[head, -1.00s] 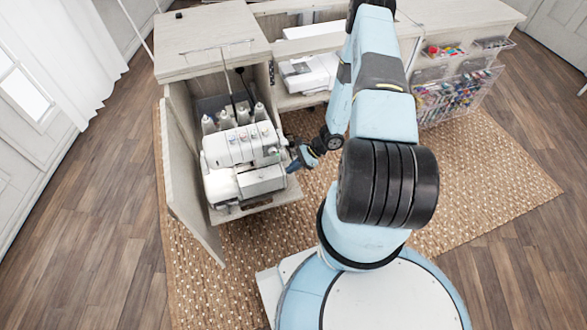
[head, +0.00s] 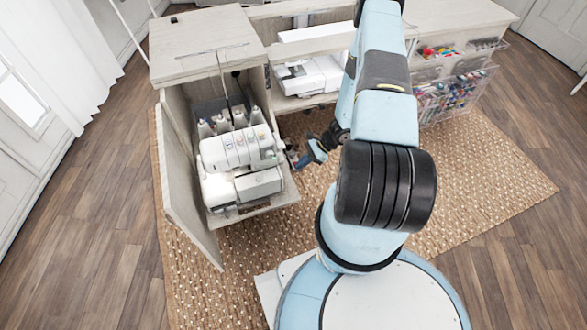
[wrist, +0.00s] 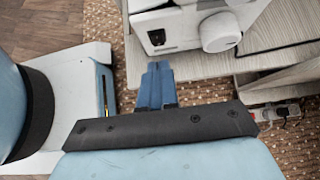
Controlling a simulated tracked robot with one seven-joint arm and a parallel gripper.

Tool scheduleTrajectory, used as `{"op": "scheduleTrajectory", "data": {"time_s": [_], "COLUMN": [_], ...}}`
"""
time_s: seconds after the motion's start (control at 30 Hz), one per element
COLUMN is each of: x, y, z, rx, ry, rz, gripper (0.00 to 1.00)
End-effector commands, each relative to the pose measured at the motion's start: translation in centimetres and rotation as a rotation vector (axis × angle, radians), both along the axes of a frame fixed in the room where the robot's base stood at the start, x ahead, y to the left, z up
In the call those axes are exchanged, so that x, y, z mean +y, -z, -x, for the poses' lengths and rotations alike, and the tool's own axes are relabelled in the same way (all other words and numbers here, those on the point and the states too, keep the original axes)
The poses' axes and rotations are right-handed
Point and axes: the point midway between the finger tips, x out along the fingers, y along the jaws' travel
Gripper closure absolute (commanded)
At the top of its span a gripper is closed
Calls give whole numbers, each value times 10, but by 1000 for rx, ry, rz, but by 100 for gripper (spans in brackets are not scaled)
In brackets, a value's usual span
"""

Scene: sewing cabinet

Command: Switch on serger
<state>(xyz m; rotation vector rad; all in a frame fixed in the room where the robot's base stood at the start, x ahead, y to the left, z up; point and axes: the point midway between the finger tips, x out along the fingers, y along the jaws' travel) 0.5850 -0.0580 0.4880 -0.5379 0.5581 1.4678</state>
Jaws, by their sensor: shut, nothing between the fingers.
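The white serger (head: 240,165) stands on the lower board of the open cabinet on the left, with several thread cones at its back. In the wrist view its side (wrist: 160,30) is at the top, with a round white handwheel (wrist: 220,32) and a small black recess or switch (wrist: 157,37). I cannot tell whether that is the power switch. My gripper (head: 297,160) is just right of the serger, apart from it. In the wrist view my gripper's blue fingers (wrist: 157,72) are together and empty, pointing at the serger's side below the black part.
The cabinet door (head: 185,190) stands open at the left. A white sewing machine (head: 308,78) sits on a shelf behind. A power strip (wrist: 280,113) shows at the wrist view's right. Clear bins (head: 450,90) stand at the back right. The woven rug (head: 480,180) is clear.

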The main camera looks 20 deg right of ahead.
Motion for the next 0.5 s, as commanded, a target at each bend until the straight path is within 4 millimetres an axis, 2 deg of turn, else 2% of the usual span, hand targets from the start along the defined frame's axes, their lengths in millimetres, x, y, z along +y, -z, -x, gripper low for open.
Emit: {"op": "scheduleTrajectory", "data": {"time_s": [0.2, 0.5], "x": [-26, -46], "y": [-34, -62], "z": [0, 1], "rx": [-2, -2], "ry": [-1, -3], "rz": [1, 1], "gripper": [100, 100]}}
